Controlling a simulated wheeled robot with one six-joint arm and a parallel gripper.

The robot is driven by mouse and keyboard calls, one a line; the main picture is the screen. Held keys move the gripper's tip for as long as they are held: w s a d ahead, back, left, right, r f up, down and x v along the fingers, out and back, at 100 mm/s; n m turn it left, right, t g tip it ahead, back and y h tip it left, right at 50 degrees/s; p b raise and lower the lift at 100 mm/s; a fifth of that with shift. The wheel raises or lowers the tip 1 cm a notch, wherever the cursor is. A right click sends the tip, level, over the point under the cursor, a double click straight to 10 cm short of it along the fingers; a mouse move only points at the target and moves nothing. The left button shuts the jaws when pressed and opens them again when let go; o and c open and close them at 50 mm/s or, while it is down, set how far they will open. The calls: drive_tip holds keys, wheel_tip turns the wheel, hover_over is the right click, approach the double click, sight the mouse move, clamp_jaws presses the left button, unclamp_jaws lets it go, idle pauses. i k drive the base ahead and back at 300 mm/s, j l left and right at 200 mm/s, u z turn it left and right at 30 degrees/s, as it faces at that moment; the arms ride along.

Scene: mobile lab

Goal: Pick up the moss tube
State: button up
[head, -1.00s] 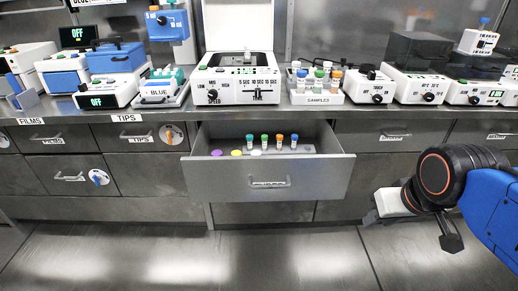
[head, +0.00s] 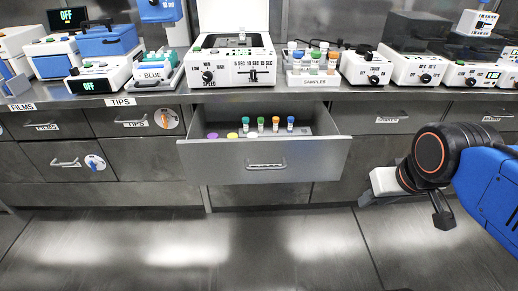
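Several capped tubes stand in a row inside the open drawer (head: 265,173) in the head view. From left to right their caps look teal (head: 246,121), green (head: 261,121), orange (head: 276,121) and blue (head: 291,120). The green-capped tube may be the moss one, but no label is readable. My gripper (head: 405,207) is at the lower right, beyond the drawer's right end and apart from the tubes. It holds nothing that I can see, and its finger opening is unclear.
Purple, yellow and white round pieces lie in the drawer's front left. A rack labelled SAMPLES (head: 314,78) with more capped tubes stands on the counter above. A white machine (head: 234,62) stands left of it. The floor before the drawer is clear.

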sight(260, 121)
drive_tip(key=i+l, duration=0.15)
drive_tip(key=l, duration=0.2)
drive_tip(key=i+l, duration=0.15)
drive_tip(key=l, duration=0.2)
drive_tip(key=i+l, duration=0.15)
drive_tip(key=l, duration=0.25)
drive_tip(key=i+l, duration=0.15)
drive_tip(key=l, duration=0.2)
drive_tip(key=l+u, duration=0.1)
drive_tip(key=u, duration=0.35)
drive_tip(key=l+u, duration=0.15)
drive_tip(key=u, duration=0.25)
drive_tip(key=l+u, duration=0.15)
drive_tip(key=u, duration=0.3)
drive_tip(key=l+u, duration=0.1)
drive_tip(key=u, duration=0.35)
